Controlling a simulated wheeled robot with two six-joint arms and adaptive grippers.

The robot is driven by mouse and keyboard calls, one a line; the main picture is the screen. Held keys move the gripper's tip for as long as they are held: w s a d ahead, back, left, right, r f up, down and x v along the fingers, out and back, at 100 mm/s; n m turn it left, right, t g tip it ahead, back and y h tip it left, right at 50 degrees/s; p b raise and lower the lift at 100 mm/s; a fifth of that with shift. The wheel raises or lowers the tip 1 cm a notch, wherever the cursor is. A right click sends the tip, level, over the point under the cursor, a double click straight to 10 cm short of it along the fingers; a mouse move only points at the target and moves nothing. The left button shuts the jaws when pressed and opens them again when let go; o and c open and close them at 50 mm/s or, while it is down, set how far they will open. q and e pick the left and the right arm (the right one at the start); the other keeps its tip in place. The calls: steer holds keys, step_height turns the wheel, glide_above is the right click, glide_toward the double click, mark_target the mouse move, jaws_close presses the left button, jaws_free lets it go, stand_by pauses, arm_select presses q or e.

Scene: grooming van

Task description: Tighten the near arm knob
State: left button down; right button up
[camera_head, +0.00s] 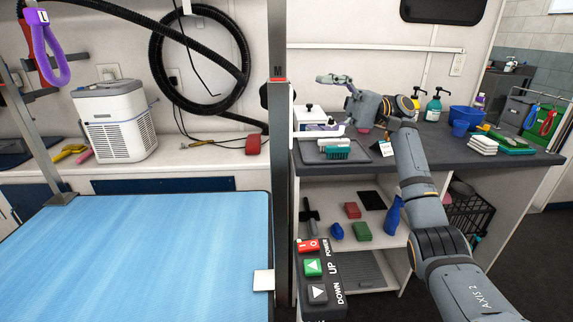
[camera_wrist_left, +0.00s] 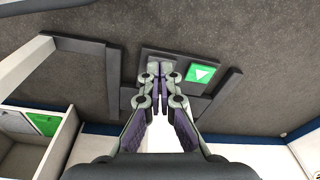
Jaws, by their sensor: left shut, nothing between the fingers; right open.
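A dark knob (camera_head: 264,95) sits on the left side of the near grey upright post (camera_head: 280,180), just below a red mark. My right gripper (camera_head: 327,80) is open and empty, to the right of the post and above the counter, apart from the knob. My left gripper (camera_wrist_left: 159,76) is shut and empty in the left wrist view. It points toward a dark floor and a dark frame with a green arrow panel (camera_wrist_left: 201,73). My left gripper does not show in the head view, and the knob cannot be made out in the left wrist view.
A blue grooming table (camera_head: 140,250) fills the lower left. A control box with UP and DOWN buttons (camera_head: 318,270) stands beside the post. The dark counter (camera_head: 440,152) holds a tray with brushes (camera_head: 335,150), bottles (camera_head: 434,106) and towels. A white dryer (camera_head: 115,120) stands at the back left.

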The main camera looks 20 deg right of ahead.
steer(key=shift+n+g+y, duration=0.4)
steer(key=shift+n+g, duration=0.4)
steer(key=x, duration=0.3)
steer(key=s+b+x, duration=0.1)
steer(key=x, duration=0.3)
steer(key=b+x, duration=0.1)
steer(key=x, duration=0.2)
steer(key=shift+s+a+r, duration=0.15)
steer(key=shift+s+r, duration=0.15)
steer(key=shift+r, duration=0.1)
arm_select(q)
steer(key=shift+d+r, duration=0.25)
steer(key=shift+r, duration=0.25)
steer(key=shift+d+r, duration=0.25)
steer(key=shift+r, duration=0.25)
